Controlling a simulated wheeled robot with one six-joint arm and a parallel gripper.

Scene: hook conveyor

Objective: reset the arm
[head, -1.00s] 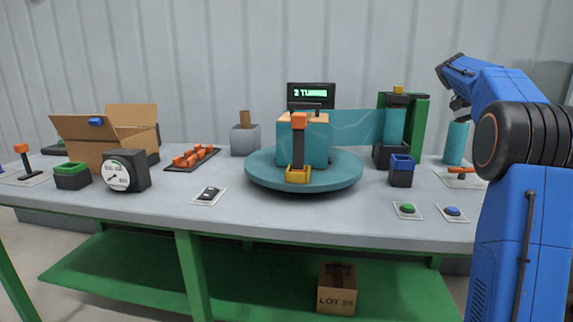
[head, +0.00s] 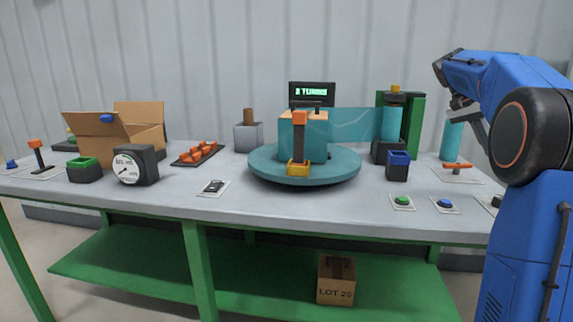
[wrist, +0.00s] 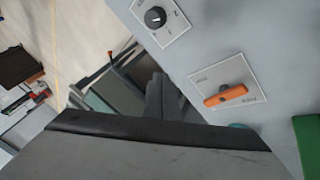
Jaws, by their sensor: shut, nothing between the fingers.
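My blue arm is folded at the right side of the head view, above the right end of the bench. My gripper (wrist: 161,93) shows in the wrist view with its dark fingers together and nothing between them. It is apart from the orange-handled switch (wrist: 226,95) and the black knob (wrist: 155,17) on the bench. In the head view the wrist end hangs in front of the teal cylinder (head: 452,140), and my own arm hides part of it.
A teal turntable (head: 262,172) carries a teal block (head: 291,138) at mid-bench. An open cardboard box (head: 135,145) stands at left. Green (head: 403,201) and blue (head: 444,204) buttons lie near the front right edge. Dark-cased gauge (head: 148,160) stands at front left.

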